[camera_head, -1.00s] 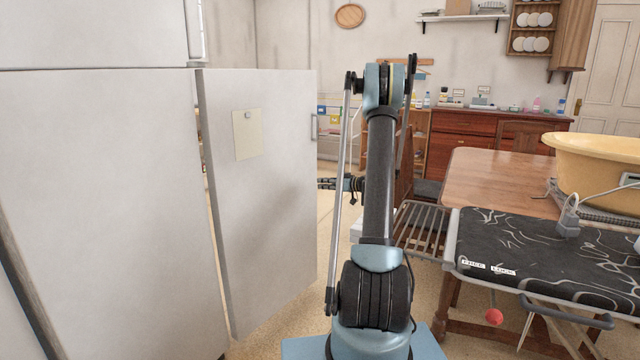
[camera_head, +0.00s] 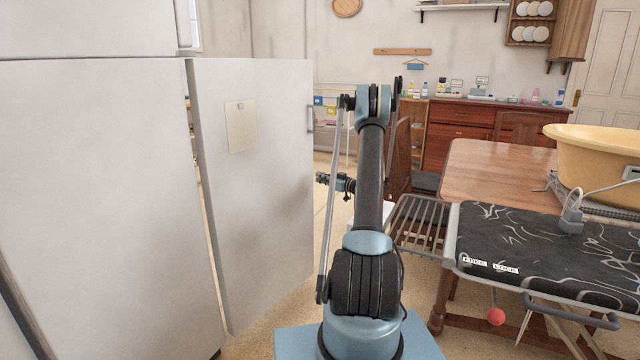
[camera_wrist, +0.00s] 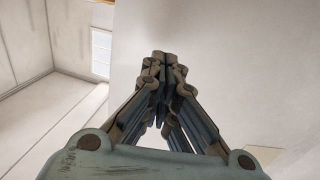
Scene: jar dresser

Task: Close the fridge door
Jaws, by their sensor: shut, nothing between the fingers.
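The fridge door (camera_head: 255,200) is the lower white door. It stands ajar, with a dark gap along its left side where a little of the interior shows. A beige note (camera_head: 241,126) is on its face and a small handle (camera_head: 309,119) is near its right edge. My gripper (camera_head: 320,178) is beside the door's right edge, below the handle, pointing left. In the wrist view the shut, empty fingers (camera_wrist: 162,60) are in front of the pale door face (camera_wrist: 240,70); whether they touch it I cannot tell.
The fridge body (camera_head: 90,200) fills the left. To the right are an ironing board (camera_head: 530,240), a wooden table (camera_head: 495,175) and a yellow tub (camera_head: 600,165). A chair (camera_head: 400,160) stands behind my arm. Some floor (camera_head: 275,335) is clear below the door.

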